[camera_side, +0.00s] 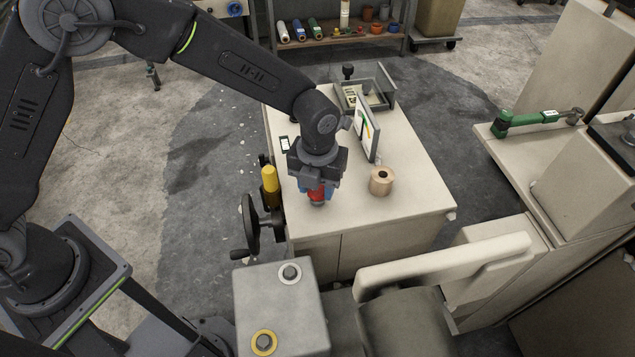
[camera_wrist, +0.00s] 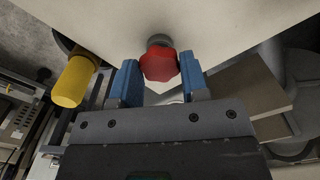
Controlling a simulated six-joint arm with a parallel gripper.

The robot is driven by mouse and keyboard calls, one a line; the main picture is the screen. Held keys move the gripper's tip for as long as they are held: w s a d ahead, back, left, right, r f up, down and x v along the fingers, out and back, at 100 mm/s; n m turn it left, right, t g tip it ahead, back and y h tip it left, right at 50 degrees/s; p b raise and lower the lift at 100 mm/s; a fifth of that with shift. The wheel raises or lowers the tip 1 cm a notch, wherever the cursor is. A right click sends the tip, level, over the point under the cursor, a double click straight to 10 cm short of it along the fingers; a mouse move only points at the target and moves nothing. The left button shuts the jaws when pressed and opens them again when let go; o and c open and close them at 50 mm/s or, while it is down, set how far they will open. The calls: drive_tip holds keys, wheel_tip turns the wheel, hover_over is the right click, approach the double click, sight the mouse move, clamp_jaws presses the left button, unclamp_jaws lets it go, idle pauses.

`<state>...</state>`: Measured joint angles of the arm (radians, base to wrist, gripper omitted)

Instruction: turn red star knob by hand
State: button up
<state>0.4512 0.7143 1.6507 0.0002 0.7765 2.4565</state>
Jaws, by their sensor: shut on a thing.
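The red star knob (camera_wrist: 159,66) sits on a short grey stem against the pale cabinet in the wrist view. My gripper (camera_wrist: 159,75) has its two blue fingers at the left and right sides of the knob, shut on it. In the side view my gripper (camera_side: 318,196) points down at the near edge of the cabinet. A red part of the knob (camera_side: 316,193) shows there between the blue fingers; the rest is hidden by the gripper.
A yellow cylinder (camera_side: 270,179) and a black handwheel (camera_side: 250,225) are left of the gripper. A tan spool (camera_side: 382,181) and an upright panel (camera_side: 367,127) stand on the cabinet top (camera_side: 415,185). A grey box with buttons (camera_side: 280,318) stands in front.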

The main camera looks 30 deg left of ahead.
drive_tip(key=o, duration=0.7)
drive_tip(key=shift+o, duration=0.2)
drive_tip(key=shift+r, duration=3)
drive_tip(key=shift+r, duration=0.1)
wheel_tip(320, 180, up, 13)
drive_tip(key=s+a+r+n+t, duration=0.1)
drive_tip(key=s+a+r+n, duration=0.35)
drive_tip(key=a+n, duration=0.3)
drive_tip(key=s+a+n+t, duration=0.2)
drive_tip(key=s+a+n, duration=0.4)
drive_tip(key=n, duration=0.7)
drive_tip(key=s+a+n+t, duration=0.2)
drive_tip(key=s+a+n, duration=0.4)
drive_tip(key=s+n, duration=0.4)
drive_tip(key=n, duration=0.3)
drive_tip(key=shift+a+f+t, duration=0.3)
drive_tip(key=shift+a+f, duration=0.1)
